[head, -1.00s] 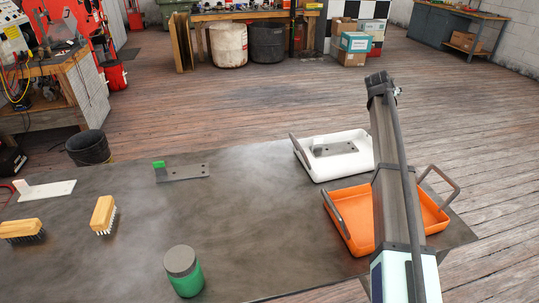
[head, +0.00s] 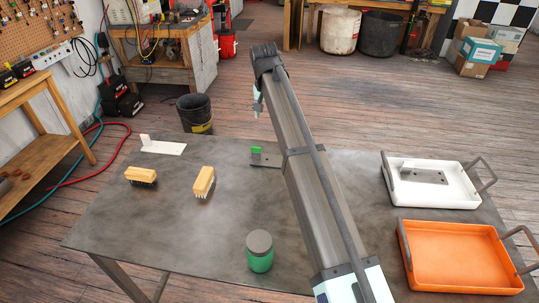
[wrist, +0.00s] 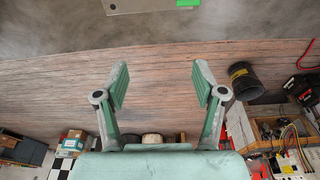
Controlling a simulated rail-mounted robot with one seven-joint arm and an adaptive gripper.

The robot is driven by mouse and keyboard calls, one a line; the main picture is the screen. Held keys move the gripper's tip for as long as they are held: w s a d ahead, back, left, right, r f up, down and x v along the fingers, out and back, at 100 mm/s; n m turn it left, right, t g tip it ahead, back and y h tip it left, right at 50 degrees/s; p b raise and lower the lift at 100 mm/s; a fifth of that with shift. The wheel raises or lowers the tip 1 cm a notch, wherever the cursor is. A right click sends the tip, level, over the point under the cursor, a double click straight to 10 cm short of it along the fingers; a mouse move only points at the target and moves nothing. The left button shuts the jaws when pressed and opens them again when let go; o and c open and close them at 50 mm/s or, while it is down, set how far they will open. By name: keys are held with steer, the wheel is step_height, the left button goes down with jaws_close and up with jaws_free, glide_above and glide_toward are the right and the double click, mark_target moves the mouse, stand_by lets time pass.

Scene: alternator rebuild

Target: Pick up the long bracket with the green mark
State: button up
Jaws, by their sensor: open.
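The bracket with the green mark (head: 263,160) lies on the dark table, a flat grey plate with a green upright end. My arm hides its right part in the head view. In the wrist view part of the plate (wrist: 145,5) and its green mark (wrist: 188,3) show at the top edge, cut off by the frame. My gripper (wrist: 160,85) is open, with nothing between its fingers; it is apart from the bracket. In the head view my gripper is mostly hidden behind my arm. Another grey bracket (head: 428,177) lies in the white tray (head: 440,198).
An orange tray (head: 455,250) stands at the table's right. A green jar (head: 259,252) with a grey lid stands near the front edge. Two brushes (head: 142,174) (head: 204,180) and a white bracket (head: 165,147) lie at left. The table (head: 165,215) is clear between brushes and jar.

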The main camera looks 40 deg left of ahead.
steer(key=s+a, duration=0.3)
steer(key=s, duration=0.1)
steer(key=p, duration=0.4)
glide_above(256, 152)
steer(key=shift+g, duration=0.3)
step_height(256, 152, down, 11)
steer(key=shift+f, duration=0.1)
steer(key=shift+w+a+f+p, duration=0.1)
steer(key=shift+f+p, duration=0.55)
steer(key=shift+f, duration=0.7)
steer(key=shift+w+a+f+p, duration=0.1)
steer(key=shift+f+p, duration=0.55)
steer(key=shift+f, duration=0.7)
jaws_close()
